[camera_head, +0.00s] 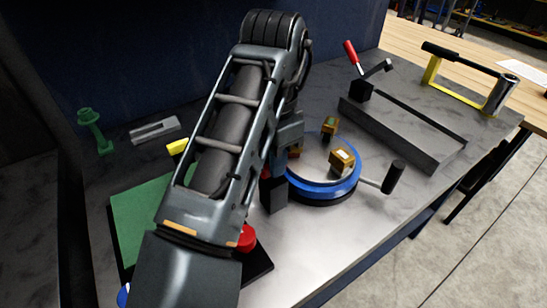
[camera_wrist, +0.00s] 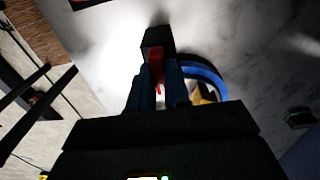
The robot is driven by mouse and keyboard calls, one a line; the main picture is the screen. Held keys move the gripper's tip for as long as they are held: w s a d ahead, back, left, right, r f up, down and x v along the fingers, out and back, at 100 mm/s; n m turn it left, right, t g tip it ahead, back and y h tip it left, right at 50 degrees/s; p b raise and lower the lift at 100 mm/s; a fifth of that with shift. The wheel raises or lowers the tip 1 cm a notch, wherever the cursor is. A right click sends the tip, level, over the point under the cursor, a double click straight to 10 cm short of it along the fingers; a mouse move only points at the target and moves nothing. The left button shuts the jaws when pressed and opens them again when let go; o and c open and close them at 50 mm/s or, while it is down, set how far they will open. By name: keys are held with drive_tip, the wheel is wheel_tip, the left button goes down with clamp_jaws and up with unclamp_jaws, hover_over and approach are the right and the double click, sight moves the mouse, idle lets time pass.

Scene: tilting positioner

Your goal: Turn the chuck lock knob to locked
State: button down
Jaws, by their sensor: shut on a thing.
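The chuck is a round table with a blue ring (camera_head: 345,190) and brass-coloured jaw blocks (camera_head: 342,160) on top. A dark post (camera_head: 274,196) stands at its left side. In the wrist view, a red knob (camera_wrist: 157,66) sits at the dark block (camera_wrist: 158,37), between the two fingers of my gripper (camera_wrist: 156,84). The fingers are shut on this red knob. The blue ring (camera_wrist: 207,78) curves just to the right of it. In the head view my arm hides most of the gripper and knob. I cannot read any lock marking.
A crank with a black handle (camera_head: 393,177) sticks out right of the chuck. A dark rail (camera_head: 400,135) and a red-handled lever (camera_head: 351,52) stand behind. A green panel (camera_head: 140,220) and a red button (camera_head: 247,238) lie near my arm. The front right worktop is clear.

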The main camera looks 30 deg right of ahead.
idle(0.3)
drive_tip(key=c, duration=1.1)
unclamp_jaws()
wheel_tip(320, 180, up, 6)
drive_tip(key=p, duration=0.5)
drive_tip(key=shift+p, duration=0.35)
drive_tip(key=shift+r+b, duration=0.35)
drive_tip(key=shift+r, duration=0.55)
